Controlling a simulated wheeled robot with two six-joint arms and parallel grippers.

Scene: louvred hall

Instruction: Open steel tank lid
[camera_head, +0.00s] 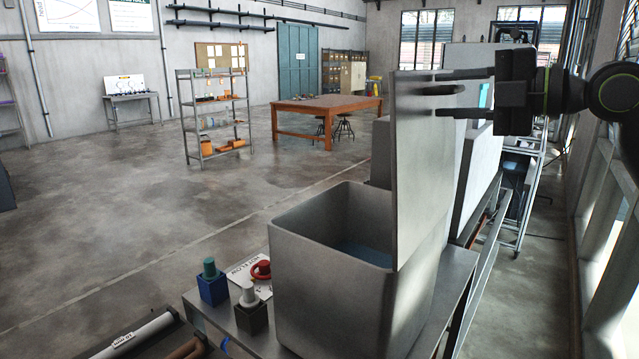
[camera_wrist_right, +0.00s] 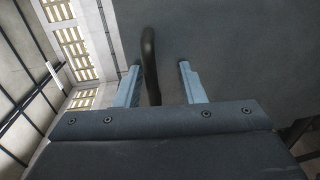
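The steel tank (camera_head: 330,290) stands on a bench in the head view, its top open and a bluish surface visible inside. Its lid (camera_head: 412,170) stands upright along the tank's right edge. My right gripper (camera_head: 442,94) is at the top of the lid, on its right side. A dark lid handle (camera_wrist_right: 150,65) lies between the spread fingers of my right gripper (camera_wrist_right: 160,68) in the wrist view, closer to the left finger. The fingers are apart, not clamped on it. My left gripper does not show.
A blue block with a green knob (camera_head: 211,284), a grey block with a white knob (camera_head: 250,308) and a red ring-shaped valve (camera_head: 261,270) sit left of the tank. More grey boxes stand behind the lid.

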